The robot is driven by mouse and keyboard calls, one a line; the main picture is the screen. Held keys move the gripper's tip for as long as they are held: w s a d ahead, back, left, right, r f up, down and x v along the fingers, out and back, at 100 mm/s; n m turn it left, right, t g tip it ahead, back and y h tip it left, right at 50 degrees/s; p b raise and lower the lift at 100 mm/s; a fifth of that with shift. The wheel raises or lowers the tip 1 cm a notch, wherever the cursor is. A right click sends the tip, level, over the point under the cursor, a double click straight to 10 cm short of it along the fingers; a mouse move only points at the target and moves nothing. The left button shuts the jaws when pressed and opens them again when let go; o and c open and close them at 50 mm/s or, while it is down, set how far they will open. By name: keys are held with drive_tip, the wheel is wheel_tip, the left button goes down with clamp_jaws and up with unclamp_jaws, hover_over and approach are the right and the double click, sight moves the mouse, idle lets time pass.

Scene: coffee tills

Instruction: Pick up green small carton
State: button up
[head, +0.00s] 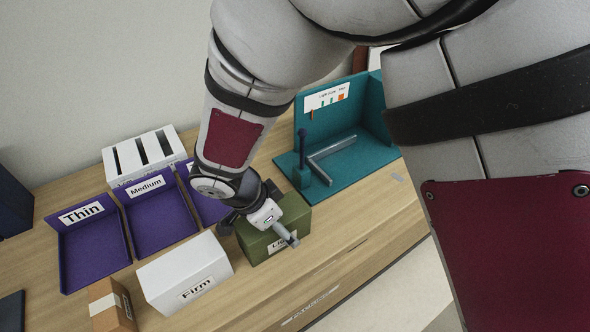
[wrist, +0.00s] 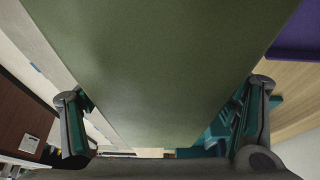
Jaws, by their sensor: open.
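The green carton (head: 297,215) stands on the wooden counter right of the white carton, its front label partly covered by my gripper. My gripper (head: 262,226) is over the carton, pointing down, with one finger near its front right side and the other near its left side. In the wrist view the green carton (wrist: 160,70) fills the middle, between the two spread fingers of my gripper (wrist: 165,125). The fingers are apart. Whether either touches the carton cannot be told.
A white carton marked Firm (head: 185,270) stands close left, with a small brown carton (head: 112,305) beyond it. Purple trays marked Thin (head: 92,250) and Medium (head: 160,220) and a white slotted rack (head: 145,155) are behind. A teal stand (head: 350,160) is at the right.

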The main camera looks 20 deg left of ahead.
drive_tip(key=shift+c, duration=0.2)
drive_tip(key=c, duration=1.5)
